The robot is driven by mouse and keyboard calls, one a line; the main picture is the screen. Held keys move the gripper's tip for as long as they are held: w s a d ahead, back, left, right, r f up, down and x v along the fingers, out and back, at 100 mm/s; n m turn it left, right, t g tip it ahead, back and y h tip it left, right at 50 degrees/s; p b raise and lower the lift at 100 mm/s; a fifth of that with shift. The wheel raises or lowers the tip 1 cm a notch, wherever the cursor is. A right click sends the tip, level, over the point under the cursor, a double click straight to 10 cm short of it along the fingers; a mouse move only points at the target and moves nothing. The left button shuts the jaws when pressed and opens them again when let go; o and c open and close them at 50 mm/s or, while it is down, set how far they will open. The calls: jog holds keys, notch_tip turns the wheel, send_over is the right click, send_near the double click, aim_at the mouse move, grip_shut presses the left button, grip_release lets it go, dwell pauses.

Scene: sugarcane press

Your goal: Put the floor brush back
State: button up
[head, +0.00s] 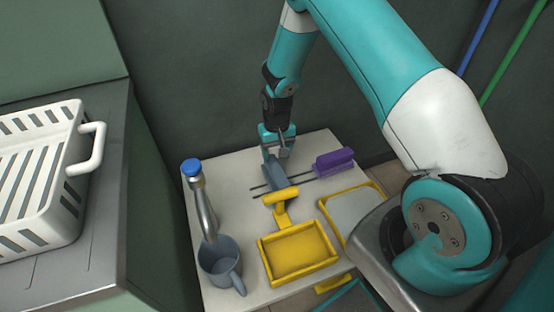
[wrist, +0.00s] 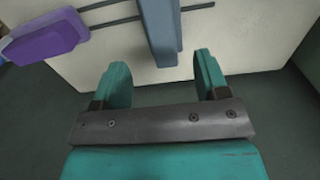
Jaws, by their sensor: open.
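A long blue-grey brush-like piece (head: 274,172) lies across two thin dark rods (head: 257,188) on the pale table. I cannot tell for certain whether it is the floor brush; its bristles do not show. My gripper (head: 277,148) hangs at its far end. In the wrist view the open gripper (wrist: 160,65) has one teal finger on each side of the line of the blue-grey piece (wrist: 160,30), with gaps beside it.
A white basket (head: 45,180) stands left. Blue (head: 478,38) and green (head: 512,52) poles lean right.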

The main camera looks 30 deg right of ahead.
jog(key=s+a+r+n+y, duration=0.1)
jog(key=s+a+r, duration=0.25)
jog(key=r, duration=0.45)
jog(key=s+a+r+n+y, duration=0.1)
jog(key=s+a+r+n, duration=0.15)
jog(key=a+r, duration=0.35)
jog(key=s+a+r+n+y, duration=0.1)
jog(key=s+a+r, duration=0.2)
jog(key=r, duration=0.6)
jog(key=s+a+r+n, duration=0.2)
jog(key=s+r, duration=0.2)
jog(key=s, duration=0.5)
jog(key=s+a+r+n+y, duration=0.1)
jog(key=s+a+r+n, duration=0.2)
jog(key=s, duration=0.6)
notch_tip(320, 180, up, 2)
jog(key=shift+s+a+r, duration=0.2)
jog(key=shift+s+a, duration=0.1)
